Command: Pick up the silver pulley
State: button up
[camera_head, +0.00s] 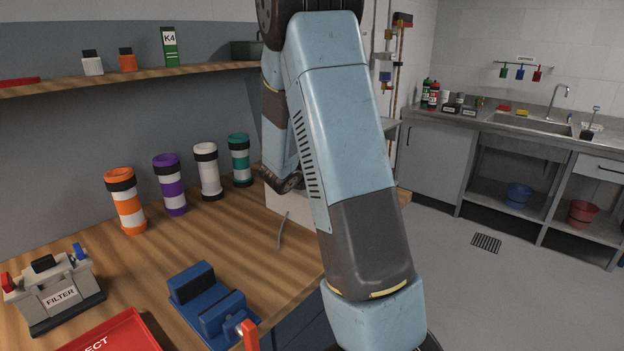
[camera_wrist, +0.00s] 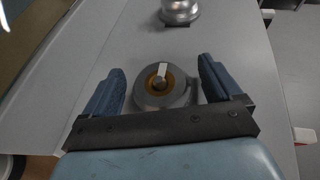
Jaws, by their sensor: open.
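In the wrist view, a grey round piece (camera_wrist: 162,92) with a brass-coloured ring and a pale tab at its middle sits on a grey surface. A shiny silver round piece (camera_wrist: 180,11) stands farther off at the top edge, partly cut off. Either could be the silver pulley; I cannot tell for sure which. My gripper (camera_wrist: 161,72) is open, its two blue fingers on the left and right of the grey piece, with a gap on both sides. The gripper's palm bar hides a little of its near edge. Neither piece shows in the head view.
In the head view, a wooden bench holds banded tubes (camera_head: 173,185), a FILTER box (camera_head: 55,298), a blue fixture (camera_head: 212,300) and a red tray (camera_head: 115,332). A shelf (camera_head: 130,75) runs above. A sink counter (camera_head: 480,122) stands at the back right, with open floor before it.

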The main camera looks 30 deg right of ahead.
jog(key=c, duration=1.2)
